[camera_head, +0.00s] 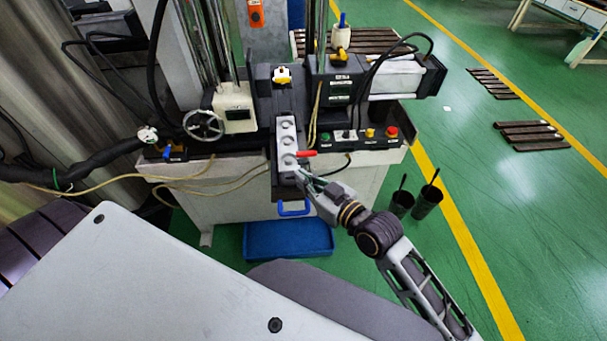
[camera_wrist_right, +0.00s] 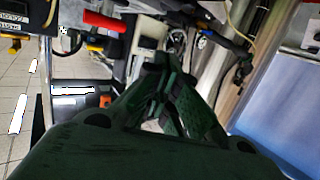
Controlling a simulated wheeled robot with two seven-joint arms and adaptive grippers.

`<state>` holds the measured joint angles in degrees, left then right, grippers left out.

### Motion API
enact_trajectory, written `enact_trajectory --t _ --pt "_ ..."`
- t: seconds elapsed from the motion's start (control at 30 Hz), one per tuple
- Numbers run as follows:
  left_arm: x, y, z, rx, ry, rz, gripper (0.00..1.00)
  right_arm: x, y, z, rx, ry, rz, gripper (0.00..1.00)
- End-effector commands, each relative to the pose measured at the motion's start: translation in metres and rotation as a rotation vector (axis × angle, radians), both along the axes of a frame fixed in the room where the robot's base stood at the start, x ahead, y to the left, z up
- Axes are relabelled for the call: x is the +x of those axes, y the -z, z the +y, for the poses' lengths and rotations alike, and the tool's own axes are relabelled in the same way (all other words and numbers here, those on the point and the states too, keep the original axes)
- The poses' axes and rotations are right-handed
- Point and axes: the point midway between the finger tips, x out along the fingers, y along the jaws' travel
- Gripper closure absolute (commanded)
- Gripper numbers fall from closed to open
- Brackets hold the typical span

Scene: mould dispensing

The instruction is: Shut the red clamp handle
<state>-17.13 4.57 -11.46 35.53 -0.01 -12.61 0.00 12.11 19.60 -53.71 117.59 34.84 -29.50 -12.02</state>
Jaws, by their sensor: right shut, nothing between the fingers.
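The red clamp handle (camera_head: 306,153) sticks out to the right from the side of the grey mould (camera_head: 286,135) on the machine's bench. In the right wrist view the red handle (camera_wrist_right: 104,21) shows at the upper left, beyond the fingers and to their left. My right gripper (camera_head: 298,173) is shut and empty. It is just below the handle in the head view, close to the mould's near end; whether it touches either is unclear. Its closed fingers also show in the right wrist view (camera_wrist_right: 165,75). My left gripper is not in view.
A control box with coloured buttons (camera_head: 365,137) is to the right of the handle. A blue loop handle (camera_head: 293,211) hangs at the bench front above a blue tray (camera_head: 288,240) on the floor. Two dark cups (camera_head: 427,203) stand on the floor at right. A handwheel (camera_head: 203,125) is at left.

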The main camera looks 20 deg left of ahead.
Motion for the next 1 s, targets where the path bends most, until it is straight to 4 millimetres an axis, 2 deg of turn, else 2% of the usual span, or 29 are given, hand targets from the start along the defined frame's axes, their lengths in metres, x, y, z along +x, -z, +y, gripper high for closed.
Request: enact_trajectory --t 0.4,1.0 --pt "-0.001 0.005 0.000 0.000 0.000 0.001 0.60 -0.028 -0.006 -0.019 -0.001 0.000 -0.001 1.00" --pt "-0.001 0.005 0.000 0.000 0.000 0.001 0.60 -0.031 -0.007 -0.021 0.000 0.000 -0.001 1.00"
